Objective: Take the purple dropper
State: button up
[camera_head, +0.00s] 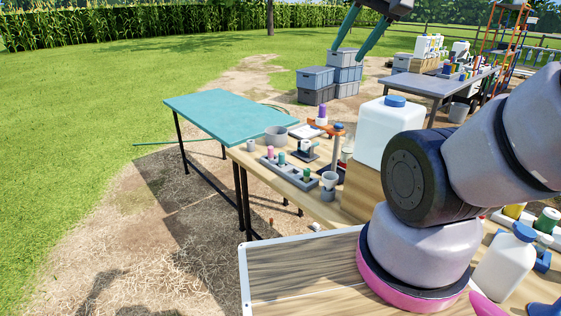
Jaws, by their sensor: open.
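A small purple-topped piece (322,112), which looks like the purple dropper, stands near the far end of the wooden table, beside an orange item. Its lower part is pale and partly hidden. My gripper (350,54) is at the top edge of the picture, with two green fingers pointing down and spread apart. It is open, with nothing seen between the fingers. In the picture it is above and slightly right of the purple piece, clearly apart from it. The true distance between them is hard to tell.
A grey rack (290,170) with pink and green tops stands on the table by a grey bowl (276,134). A white jug (390,130) with a blue cap stands right of the purple piece. The teal table (215,112) is bare. Grey crates (316,80) stand behind.

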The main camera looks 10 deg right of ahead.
aim_at(321, 110)
jog(key=i+j+z, duration=0.15)
jog(key=j, duration=0.25)
jog(key=i+j+z, duration=0.2)
jog(key=j, duration=0.25)
jog(key=i+j+z, duration=0.15)
jog(key=j, duration=0.3)
jog(key=i+j+z, duration=0.2)
jog(key=j, duration=0.25)
jog(key=j+z, duration=0.15)
jog(key=j, duration=0.35)
